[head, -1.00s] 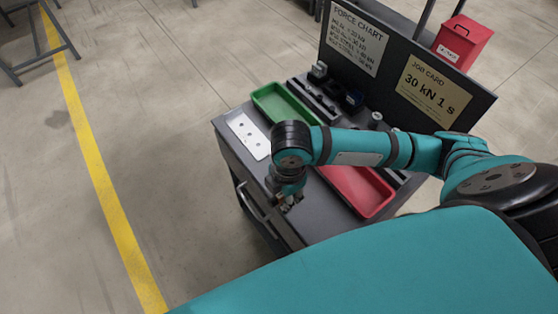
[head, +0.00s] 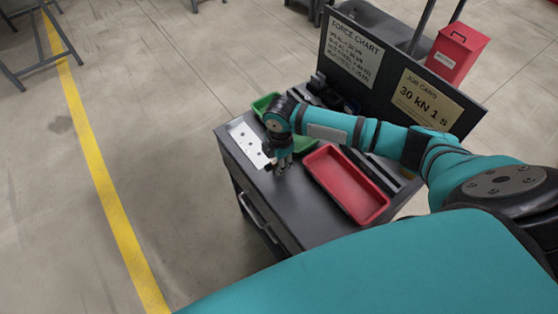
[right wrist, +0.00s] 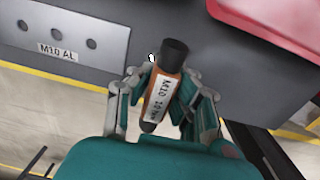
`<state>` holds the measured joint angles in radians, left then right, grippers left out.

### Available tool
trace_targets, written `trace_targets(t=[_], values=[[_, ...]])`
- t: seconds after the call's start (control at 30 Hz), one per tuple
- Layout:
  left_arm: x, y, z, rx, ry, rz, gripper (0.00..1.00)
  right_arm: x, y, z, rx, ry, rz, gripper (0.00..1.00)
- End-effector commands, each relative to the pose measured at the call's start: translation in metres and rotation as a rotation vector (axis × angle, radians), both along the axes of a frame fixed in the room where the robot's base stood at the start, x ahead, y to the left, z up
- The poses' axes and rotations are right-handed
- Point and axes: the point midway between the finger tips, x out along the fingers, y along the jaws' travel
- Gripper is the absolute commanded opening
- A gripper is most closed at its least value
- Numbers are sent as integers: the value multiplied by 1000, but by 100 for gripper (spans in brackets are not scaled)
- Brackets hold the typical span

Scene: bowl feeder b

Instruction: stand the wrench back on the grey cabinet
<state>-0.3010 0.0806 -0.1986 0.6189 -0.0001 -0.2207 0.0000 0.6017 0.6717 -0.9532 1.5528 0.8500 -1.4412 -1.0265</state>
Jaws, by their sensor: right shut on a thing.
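The wrench (right wrist: 160,98) is a short orange-brown cylinder with a black end and a white label reading M10. My right gripper (right wrist: 166,84) is shut around its body in the right wrist view. In the head view the right gripper (head: 281,168) is over the top of the grey cabinet (head: 290,212), beside the right edge of the white plate. The wrench is too small and covered to make out there. I cannot tell whether it touches the cabinet top. The cabinet top also shows in the right wrist view (right wrist: 235,75). My left gripper is not in view.
A white plate with holes (head: 243,142), marked M10 AL in the wrist view, lies left of the gripper. A red tray (head: 312,160) is to the right; a green tray (head: 307,145) is partly behind my arm. A dark sign panel (head: 395,62) stands at the back. The front cabinet top is clear.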

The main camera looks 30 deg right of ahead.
Motion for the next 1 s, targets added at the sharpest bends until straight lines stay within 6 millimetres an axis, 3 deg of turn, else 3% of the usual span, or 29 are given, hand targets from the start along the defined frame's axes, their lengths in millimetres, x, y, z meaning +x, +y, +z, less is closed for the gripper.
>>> trace_targets(t=[0.4, 0.43, 0.6, 0.87, 1.0], values=[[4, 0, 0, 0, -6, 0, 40, 0, 0, -7, 0, 0, 0, 0], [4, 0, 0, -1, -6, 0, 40, -1, 0, -7, 0, 0, 0, 19], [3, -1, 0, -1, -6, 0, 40, -1, 0, -7, 0, 1, 0, 38], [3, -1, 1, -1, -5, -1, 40, 0, 0, -5, 0, 0, 0, 38], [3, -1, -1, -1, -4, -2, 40, 0, 0, 8, 1, -3, 1, 38]])
